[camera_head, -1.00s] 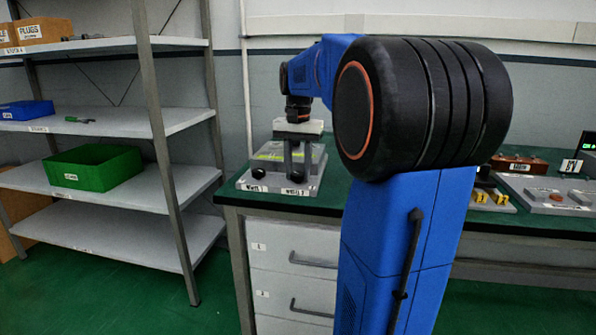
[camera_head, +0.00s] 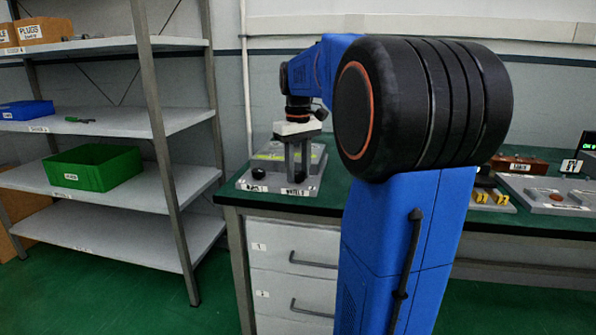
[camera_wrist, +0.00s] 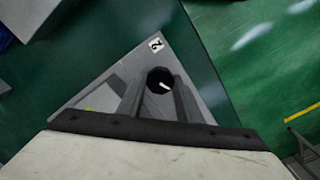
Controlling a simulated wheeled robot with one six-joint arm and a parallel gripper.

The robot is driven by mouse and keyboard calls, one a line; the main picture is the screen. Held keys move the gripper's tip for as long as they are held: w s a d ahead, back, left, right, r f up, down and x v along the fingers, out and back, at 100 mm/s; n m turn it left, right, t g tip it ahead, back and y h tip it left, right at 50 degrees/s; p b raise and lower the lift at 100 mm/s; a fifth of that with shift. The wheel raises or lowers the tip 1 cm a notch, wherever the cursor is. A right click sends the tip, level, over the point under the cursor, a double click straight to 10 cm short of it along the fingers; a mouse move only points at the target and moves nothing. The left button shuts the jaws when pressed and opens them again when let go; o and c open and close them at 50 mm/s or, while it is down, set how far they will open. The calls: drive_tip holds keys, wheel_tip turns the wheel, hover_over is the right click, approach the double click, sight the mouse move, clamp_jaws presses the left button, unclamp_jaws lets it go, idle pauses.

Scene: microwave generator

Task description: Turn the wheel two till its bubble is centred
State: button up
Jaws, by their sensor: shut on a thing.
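A grey levelling plate (camera_head: 247,183) lies on the green bench, with a label for wheel one and a label for wheel two on its front edge. Wheel two (camera_wrist: 154,74) is a small dark round knob with a white mark, beside a tag "2" in the wrist view. My gripper (camera_head: 298,179) points down over it and is shut on wheel two, one finger on each side. Wheel one (camera_head: 258,175) is a dark knob to the left. A yellow-green strip (camera_head: 268,157) shows on the plate behind; its bubble cannot be made out.
A grey shelf unit with a green bin (camera_head: 92,167) and a blue bin (camera_head: 26,110) stands at the left. A drawer cabinet (camera_head: 291,262) is under the bench. Other panels and a brown box (camera_head: 518,164) are at the right. My arm hides the bench's middle.

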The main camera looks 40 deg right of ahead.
sight(298, 173)
drive_tip(key=shift+n, duration=1.2)
drive_tip(key=o, duration=1)
drive_tip(key=shift+o, duration=0.2)
drive_tip(key=shift+r, duration=0.1)
wheel_tip(298, 173, up, 17)
drive_tip(key=shift+r, duration=0.15)
